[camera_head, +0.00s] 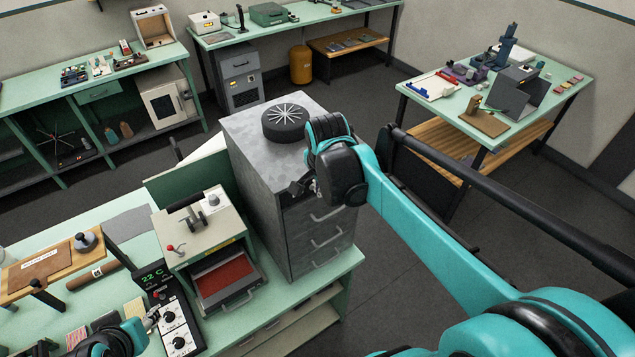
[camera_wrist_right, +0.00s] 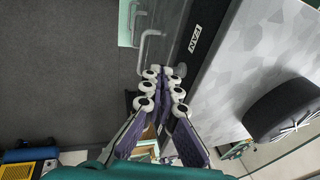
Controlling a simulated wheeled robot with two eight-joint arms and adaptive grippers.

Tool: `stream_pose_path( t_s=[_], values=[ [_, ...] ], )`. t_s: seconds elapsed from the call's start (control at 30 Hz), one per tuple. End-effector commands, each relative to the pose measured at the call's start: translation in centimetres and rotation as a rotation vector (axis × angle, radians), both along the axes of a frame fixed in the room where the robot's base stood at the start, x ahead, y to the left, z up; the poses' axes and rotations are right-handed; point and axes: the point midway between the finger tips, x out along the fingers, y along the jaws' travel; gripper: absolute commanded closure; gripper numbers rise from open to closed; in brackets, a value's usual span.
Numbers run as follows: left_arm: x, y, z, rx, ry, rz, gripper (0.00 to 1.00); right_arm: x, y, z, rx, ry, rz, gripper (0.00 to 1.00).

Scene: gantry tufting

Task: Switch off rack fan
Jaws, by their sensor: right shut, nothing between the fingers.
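The rack is a grey metal cabinet (camera_head: 258,170) with drawer handles on its front. A round black fan (camera_head: 284,122) with light spokes sits on its top; it also shows at the right of the right wrist view (camera_wrist_right: 282,108). A black strip marked FAN (camera_wrist_right: 197,38) runs along the cabinet's upper front. My right gripper (camera_head: 298,188) is at that front upper edge, its fingers shut and empty; the fingertips (camera_wrist_right: 165,74) are beside the strip's lower end. The switch itself I cannot make out; the gripper may hide it. My left gripper (camera_head: 150,322) is low at left, its fingers unclear.
A press-like machine (camera_head: 205,235) with a red-lined drawer (camera_head: 225,278) stands left of the rack on the green bench. A control box (camera_head: 170,318) with a green 22 C display and dials is close to my left gripper. Open floor (camera_head: 350,290) lies right of the rack.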

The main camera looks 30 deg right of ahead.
Motion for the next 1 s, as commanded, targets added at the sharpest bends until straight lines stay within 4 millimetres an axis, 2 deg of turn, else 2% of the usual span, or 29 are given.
stream_pose_path(
  t_s=[0.4,0.73,1.0],
  values=[
    [0.0,0.0,-1.3,0.000,0.000,0.000,0.60,-1.0,-0.1,-1.6,0.023,-0.282,-0.004,1.00],
    [0.0,0.0,-1.0,0.000,0.000,0.000,0.60,-0.9,-0.1,-1.2,0.023,-0.284,0.000,1.00],
    [0.0,0.0,0.1,0.000,0.000,0.000,0.60,-0.9,-0.1,0.1,0.023,-0.283,-0.001,1.00]
  ],
)
